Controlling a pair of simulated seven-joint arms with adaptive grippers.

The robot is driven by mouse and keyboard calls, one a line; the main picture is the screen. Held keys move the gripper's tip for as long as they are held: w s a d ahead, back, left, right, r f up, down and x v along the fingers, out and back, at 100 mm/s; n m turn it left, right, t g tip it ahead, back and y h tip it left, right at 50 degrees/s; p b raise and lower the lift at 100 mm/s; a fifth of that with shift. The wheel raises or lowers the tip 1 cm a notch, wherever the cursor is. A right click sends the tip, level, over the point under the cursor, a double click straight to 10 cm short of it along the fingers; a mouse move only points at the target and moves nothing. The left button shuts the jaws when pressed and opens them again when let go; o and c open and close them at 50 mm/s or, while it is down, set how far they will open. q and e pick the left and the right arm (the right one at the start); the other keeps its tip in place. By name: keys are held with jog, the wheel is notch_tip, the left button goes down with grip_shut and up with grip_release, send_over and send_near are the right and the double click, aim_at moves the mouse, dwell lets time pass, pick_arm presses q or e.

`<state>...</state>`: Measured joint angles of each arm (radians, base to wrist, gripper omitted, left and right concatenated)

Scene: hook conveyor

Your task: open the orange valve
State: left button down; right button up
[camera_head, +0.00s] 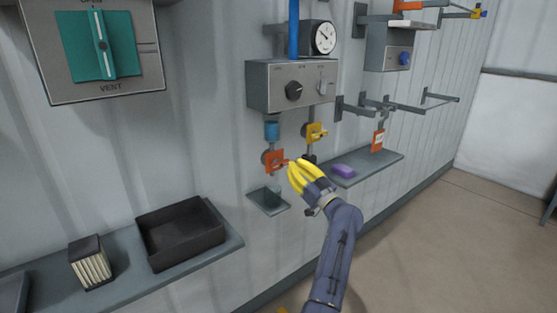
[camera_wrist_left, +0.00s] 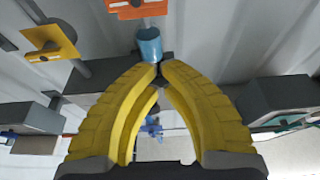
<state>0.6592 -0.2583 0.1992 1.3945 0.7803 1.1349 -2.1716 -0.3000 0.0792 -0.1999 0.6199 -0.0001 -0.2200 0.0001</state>
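The orange valve (camera_head: 273,161) is on a pipe on the wall, below a blue cylinder (camera_head: 272,131). In the left wrist view, the orange plate (camera_wrist_left: 137,8) is at the top edge beside the blue cylinder (camera_wrist_left: 150,46), partly out of frame. My left gripper (camera_head: 297,164) is just right of the valve in the head view; I cannot tell whether it touches. In the left wrist view its yellow fingertips (camera_wrist_left: 161,68) come together with nothing visible between them. A small yellow piece (camera_head: 283,310) at the bottom edge may be my right gripper, almost wholly out of frame.
A yellow valve (camera_head: 316,132) is close to the right, under a grey control box (camera_head: 290,85). A small shelf (camera_head: 270,206) is below the orange valve. A longer shelf (camera_head: 385,166) holds a purple block (camera_head: 343,171). A black tray (camera_head: 180,235) is at lower left.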

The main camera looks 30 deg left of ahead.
dwell(0.4)
pick_arm(q)
notch_tip(320, 180, up, 3)
send_over(280, 164)
jog(key=s, duration=0.2)
jog(key=shift+d+r, duration=0.1)
jog(key=shift+d, duration=0.2)
jog(key=shift+w+a+f, duration=0.1)
jog(key=shift+a+f, duration=0.1)
jog(key=shift+a, duration=0.1)
jog(key=shift+d+f, duration=0.1)
jog(key=shift+f, duration=1.65)
